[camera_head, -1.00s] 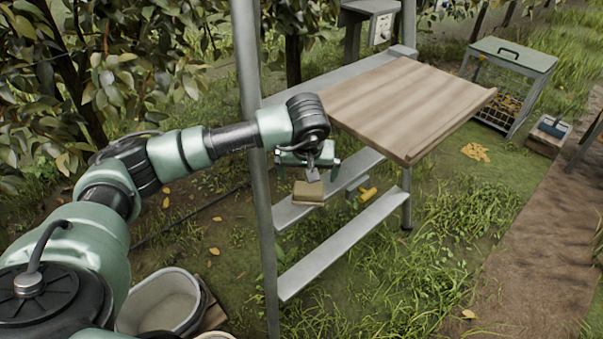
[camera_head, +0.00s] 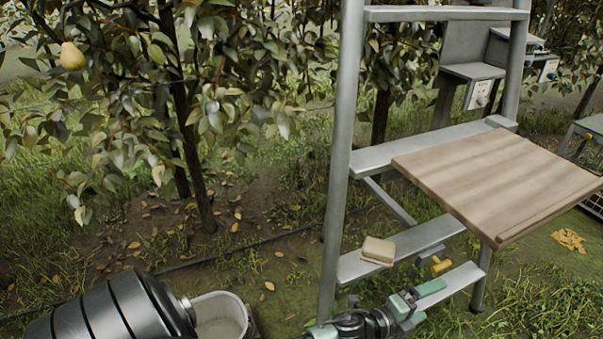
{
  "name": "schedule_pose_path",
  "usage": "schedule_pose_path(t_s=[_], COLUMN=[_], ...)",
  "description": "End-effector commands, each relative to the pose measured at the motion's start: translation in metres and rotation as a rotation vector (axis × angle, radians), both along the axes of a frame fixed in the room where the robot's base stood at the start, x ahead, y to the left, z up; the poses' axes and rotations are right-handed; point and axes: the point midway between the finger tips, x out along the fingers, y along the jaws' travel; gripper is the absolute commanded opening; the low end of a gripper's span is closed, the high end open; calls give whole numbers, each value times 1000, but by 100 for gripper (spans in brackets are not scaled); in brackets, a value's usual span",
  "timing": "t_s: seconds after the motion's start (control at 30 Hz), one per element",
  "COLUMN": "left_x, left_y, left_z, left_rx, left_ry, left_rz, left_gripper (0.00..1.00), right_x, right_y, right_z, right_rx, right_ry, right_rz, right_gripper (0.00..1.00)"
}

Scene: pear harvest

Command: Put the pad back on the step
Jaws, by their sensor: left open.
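The pad (camera_head: 378,251) is a small tan block. It lies on the middle step (camera_head: 428,236) of the metal ladder stand, near the step's left end. My left gripper (camera_head: 424,303) is at the bottom of the view, below and to the right of the pad, over the lower step. It is open, apart from the pad, and holds nothing that I can see. My right gripper is out of view.
A wooden board (camera_head: 497,185) overhangs the steps on the right. A yellow-handled item (camera_head: 441,265) is beside the middle step. A grey bucket (camera_head: 220,317) stands at lower left. A pear (camera_head: 72,55) hangs in the tree at upper left.

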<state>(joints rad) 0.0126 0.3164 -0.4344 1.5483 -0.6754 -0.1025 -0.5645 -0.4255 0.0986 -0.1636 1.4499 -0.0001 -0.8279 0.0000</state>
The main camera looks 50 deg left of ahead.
Motion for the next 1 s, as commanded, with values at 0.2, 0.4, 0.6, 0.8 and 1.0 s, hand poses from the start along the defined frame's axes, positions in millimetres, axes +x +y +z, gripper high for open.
schedule_pose_path(t_s=[0.2,0.4,0.6,0.8,1.0], left_x=[-103,-234,-323,-343,-342], left_y=[65,81,75,73,73], left_z=[-154,-247,-283,-289,-288], left_rx=[-445,-717,-848,-875,-873], left_ry=[550,932,1143,1190,1188], left_rz=[518,945,1211,1277,1273], left_gripper=[100,100,100,100,100], right_x=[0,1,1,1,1], right_y=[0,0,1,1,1], right_z=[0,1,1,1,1], right_rx=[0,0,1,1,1], right_ry=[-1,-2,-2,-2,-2], right_rz=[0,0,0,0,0], right_gripper=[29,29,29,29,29])
